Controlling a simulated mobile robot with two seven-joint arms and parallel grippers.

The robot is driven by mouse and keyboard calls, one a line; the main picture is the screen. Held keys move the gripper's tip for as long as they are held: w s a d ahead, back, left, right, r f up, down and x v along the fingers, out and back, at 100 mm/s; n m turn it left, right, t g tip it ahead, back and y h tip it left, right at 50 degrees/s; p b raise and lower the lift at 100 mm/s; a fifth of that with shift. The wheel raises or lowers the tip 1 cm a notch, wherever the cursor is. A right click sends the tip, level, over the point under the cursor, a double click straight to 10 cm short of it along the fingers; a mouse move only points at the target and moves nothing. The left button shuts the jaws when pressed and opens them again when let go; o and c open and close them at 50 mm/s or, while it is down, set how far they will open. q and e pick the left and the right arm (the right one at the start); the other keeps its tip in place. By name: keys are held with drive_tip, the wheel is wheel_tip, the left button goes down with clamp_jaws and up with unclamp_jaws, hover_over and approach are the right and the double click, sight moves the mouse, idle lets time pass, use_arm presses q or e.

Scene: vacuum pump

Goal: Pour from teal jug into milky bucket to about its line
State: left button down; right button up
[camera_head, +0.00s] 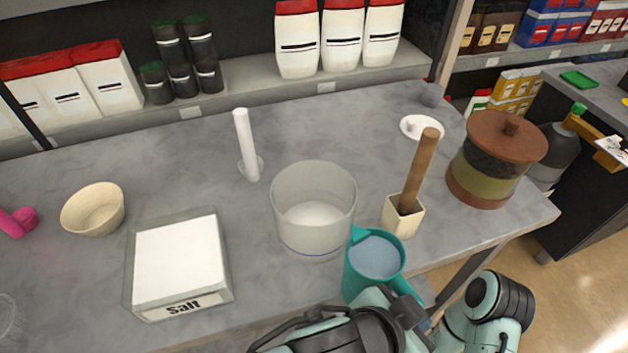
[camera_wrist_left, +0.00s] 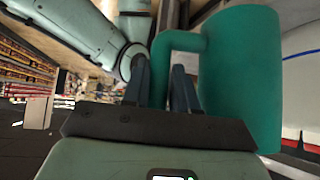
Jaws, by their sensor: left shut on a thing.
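The teal jug (camera_head: 352,281) is upright at the front edge of the table, with a pale blue-grey liquid surface near its rim and its spout pointing at the bucket. The milky bucket (camera_head: 314,189) is a translucent cylinder standing just behind and left of the jug. A blue line runs round it low down; I cannot tell whether liquid is inside. My left gripper (camera_wrist_left: 178,88) is shut on the handle of the jug (camera_wrist_left: 243,75) in the left wrist view. The bucket's wall (camera_wrist_left: 300,85) shows beside the jug there, with its blue line. My right gripper is not in view.
A cream holder (camera_head: 392,218) with a wooden stick stands close right of the bucket. A white rod (camera_head: 243,140) stands behind it. A box marked Salt (camera_head: 180,262) lies left, near a cream bowl (camera_head: 93,208). A lidded jar (camera_head: 485,170) stands right.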

sight(409, 288)
use_arm(q)
drive_tip(key=shift+s+r, duration=0.15)
drive_tip(key=shift+r, duration=0.05)
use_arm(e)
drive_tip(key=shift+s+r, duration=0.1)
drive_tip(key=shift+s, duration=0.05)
use_arm(q)
drive_tip(key=shift+r+p, duration=0.15)
drive_tip(key=shift+p, duration=0.15)
drive_tip(key=shift+w+a+r+p, duration=0.15)
drive_tip(key=shift+r+p, duration=0.2)
drive_tip(key=shift+p, duration=0.25)
drive_tip(key=shift+w+a+r+p, duration=0.15)
drive_tip(key=shift+r+p, duration=0.2)
drive_tip(key=shift+p, duration=0.25)
drive_tip(key=shift+w+r+n+g+h+p, duration=0.2)
drive_tip(key=shift+r+n+g+h+p, duration=0.1)
drive_tip(key=shift+r+g+h+p, duration=0.15)
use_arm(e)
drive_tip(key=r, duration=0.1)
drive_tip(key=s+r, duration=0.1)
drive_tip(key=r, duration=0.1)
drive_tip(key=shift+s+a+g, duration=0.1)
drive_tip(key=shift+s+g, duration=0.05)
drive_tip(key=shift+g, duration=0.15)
